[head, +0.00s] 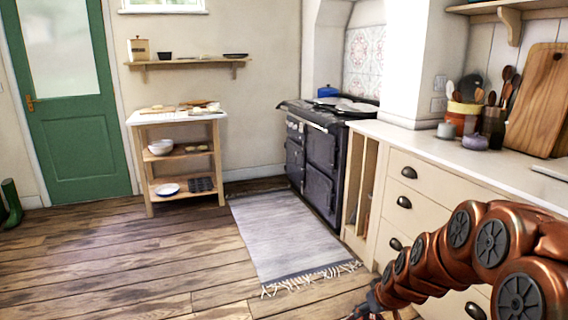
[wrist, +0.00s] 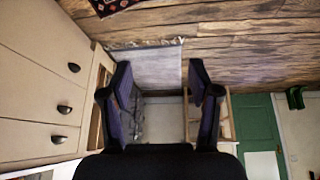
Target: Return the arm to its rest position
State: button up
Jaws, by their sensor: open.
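My arm (head: 470,250) is copper-coloured with dark round joints and reaches in from the lower right in the head view, in front of the cream drawers. My gripper shows in the wrist view (wrist: 160,95) with its two dark fingers spread apart and nothing between them. In the head view its end is low, near the bottom edge, and only partly visible. The wrist view is turned over, with the floor at the top.
Cream drawers (head: 425,190) under a worktop stand close beside my arm. A dark range cooker (head: 318,165) stands beyond them. A grey rug (head: 285,235) lies on the wooden floor. A shelved trolley (head: 150,185) and a green door (head: 75,110) are at the back.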

jog(key=s+a+r+m+g, duration=0.1)
jog(key=s+r+g, duration=0.2)
jog(key=s, duration=1)
jog(key=s+a+r+m+g+h, duration=0.15)
jog(key=s+r, duration=0.25)
jog(key=s, duration=0.8)
jog(key=s+a+r+m+g, duration=0.1)
jog(key=s+a+r+g, duration=0.2)
jog(key=s, duration=1)
notch_tip(320, 180, up, 20)
jog(key=d+p, duration=0.1)
jog(key=p, duration=1.8)
jog(key=shift+r+p, duration=0.25)
jog(key=shift+p, duration=0.15)
jog(key=shift+w+n, duration=0.1)
jog(key=shift+n, duration=0.15)
